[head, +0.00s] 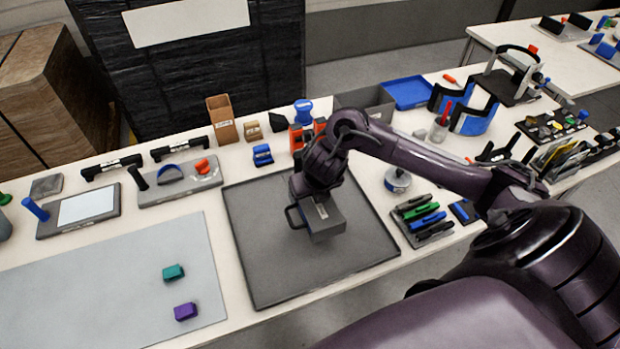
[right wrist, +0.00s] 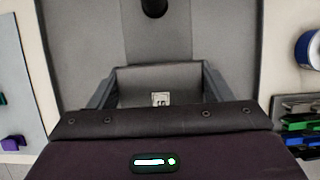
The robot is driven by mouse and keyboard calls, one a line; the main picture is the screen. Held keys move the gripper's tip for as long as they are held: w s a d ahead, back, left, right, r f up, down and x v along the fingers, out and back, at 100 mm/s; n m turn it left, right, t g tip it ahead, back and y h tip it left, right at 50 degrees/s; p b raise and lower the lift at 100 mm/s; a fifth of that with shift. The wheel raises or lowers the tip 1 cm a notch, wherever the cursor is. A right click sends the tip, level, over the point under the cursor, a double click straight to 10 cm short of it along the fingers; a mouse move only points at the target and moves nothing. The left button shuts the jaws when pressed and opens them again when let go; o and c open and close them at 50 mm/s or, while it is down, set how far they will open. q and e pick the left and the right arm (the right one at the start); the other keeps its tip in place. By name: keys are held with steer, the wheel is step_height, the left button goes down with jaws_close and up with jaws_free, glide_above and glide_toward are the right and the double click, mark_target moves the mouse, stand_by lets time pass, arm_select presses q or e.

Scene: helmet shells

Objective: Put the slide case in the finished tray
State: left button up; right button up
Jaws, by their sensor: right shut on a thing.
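The slide case (head: 326,228) is a dark grey box with a loop handle on its left side and a small pale label on top. My right gripper (head: 314,192) is shut on it from above. In the right wrist view the case (right wrist: 140,78) sits between the two fingers of my right gripper (right wrist: 158,88). The case is over the middle of a large dark grey tray (head: 270,280), which I take for the finished tray; no lettering on it is readable. I cannot tell whether the case touches the tray floor. My left gripper is not in view.
A pale grey mat (head: 100,290) with a teal block (head: 173,272) and a purple block (head: 186,312) lies left of the tray. A rack of coloured clips (head: 424,218) and a round tin (head: 397,180) stand to its right. Small parts line the back edge. The rest of the tray is bare.

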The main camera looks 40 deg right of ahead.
mark_target(318, 205)
step_height(318, 205, down, 8)
steer(key=shift+r+b, duration=0.15)
steer(key=shift+b, duration=0.35)
steer(key=o, duration=1.1)
steer(key=p+v, duration=0.2)
steer(key=v, duration=0.9)
steer(key=shift+a, duration=0.1)
steer(key=shift+s+r+p, duration=0.3)
steer(key=shift+r, duration=0.2)
